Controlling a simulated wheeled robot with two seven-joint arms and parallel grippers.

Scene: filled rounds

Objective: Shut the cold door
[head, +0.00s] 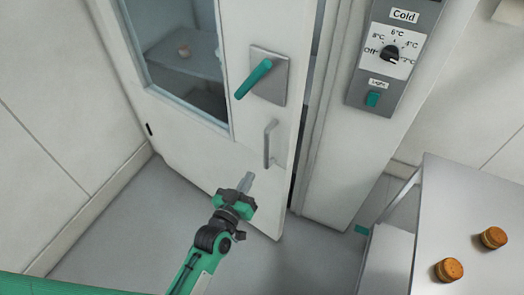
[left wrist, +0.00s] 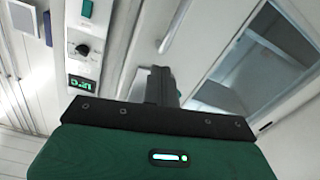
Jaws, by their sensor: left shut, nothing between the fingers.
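The cold door (head: 180,150) is a white door with a window, a green lever (head: 254,79) on a grey plate and a grey pull handle (head: 268,144). It stands slightly ajar, with a dark gap along its right edge beside the frame. My left gripper (head: 248,180) is shut and empty, in front of the door's lower part, below the pull handle. I cannot tell whether it touches the door. In the left wrist view the shut fingers (left wrist: 162,85) point toward the door, whose window (left wrist: 240,65) shows at the right. My right gripper is not in view.
A grey control panel (head: 394,50) labelled Cold, with a dial and a green light switch (head: 373,99), is on the wall right of the door. A white table (head: 460,215) at the lower right holds two round orange-brown items (head: 449,269). Grey floor is free left of my arm.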

